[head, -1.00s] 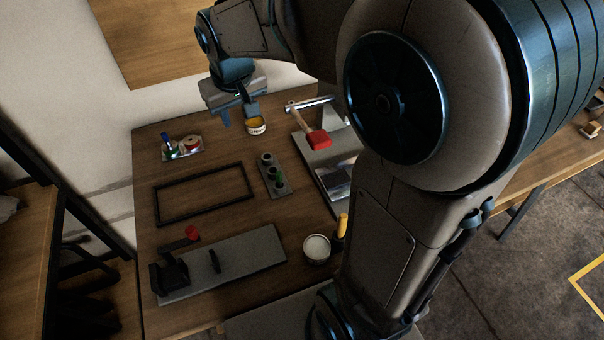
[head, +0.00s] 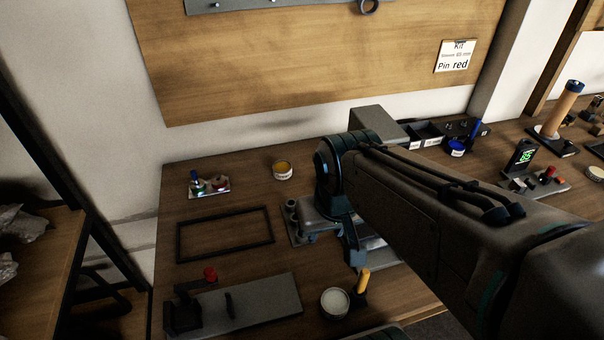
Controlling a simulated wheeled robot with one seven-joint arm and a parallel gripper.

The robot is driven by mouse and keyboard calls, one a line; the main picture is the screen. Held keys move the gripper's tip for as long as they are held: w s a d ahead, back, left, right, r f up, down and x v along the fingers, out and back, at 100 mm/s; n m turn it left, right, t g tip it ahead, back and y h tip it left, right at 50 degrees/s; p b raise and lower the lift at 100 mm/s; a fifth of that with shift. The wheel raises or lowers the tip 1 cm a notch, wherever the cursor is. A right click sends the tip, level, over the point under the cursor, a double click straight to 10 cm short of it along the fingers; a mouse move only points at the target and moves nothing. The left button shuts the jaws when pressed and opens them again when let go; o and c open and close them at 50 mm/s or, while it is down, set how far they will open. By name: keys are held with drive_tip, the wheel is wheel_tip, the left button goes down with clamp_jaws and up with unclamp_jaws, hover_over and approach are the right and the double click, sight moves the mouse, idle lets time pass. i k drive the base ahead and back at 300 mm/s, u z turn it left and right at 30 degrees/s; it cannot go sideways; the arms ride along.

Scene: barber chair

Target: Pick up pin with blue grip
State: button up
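A small upright item with a blue grip (head: 195,176) stands in a small clear-looking tray at the back left of the bench, beside green and red items. Another blue upright piece (head: 475,129) stands at the back right, close to a blue tub (head: 457,146). I cannot tell from here which of them is the pin. My gripper (head: 354,250) points down over the right part of the near bench, above a grey plate and far from both blue pieces. Its fingers overlap in this view, so their opening is unclear. I see nothing held.
A black frame (head: 225,234) lies on the bench. A grey plate with a dark clamp (head: 255,303), a white-topped can (head: 334,302) and an orange handle (head: 362,281) are in front. A yellow-filled tin (head: 282,170) stands behind.

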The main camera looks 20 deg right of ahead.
sight(194, 172)
drive_tip(key=z, duration=0.05)
drive_tip(key=k, duration=0.5)
drive_tip(key=z, duration=1.3)
drive_tip(key=k, duration=0.95)
drive_tip(key=u, duration=1.7)
drive_tip(key=i, duration=1)
drive_tip(key=u, duration=0.05)
